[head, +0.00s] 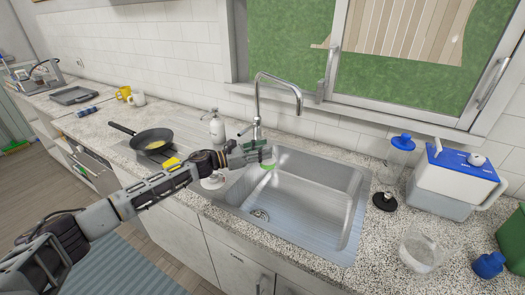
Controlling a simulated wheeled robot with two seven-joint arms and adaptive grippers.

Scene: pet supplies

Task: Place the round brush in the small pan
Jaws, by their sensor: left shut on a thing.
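The small pan (152,140) is black and sits on the counter left of the sink, its handle pointing to the upper left. Something yellowish lies in it. My left gripper (262,157) is over the left rim of the sink, to the right of the pan. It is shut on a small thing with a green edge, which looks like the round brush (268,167). The fingers hide most of the brush. My right gripper is not in view.
A yellow sponge (172,163) and a white round object (212,182) are near my left forearm. A soap bottle (217,128) and the faucet (258,105) stand behind the gripper. The sink (325,205) looks empty. Containers stand at the right.

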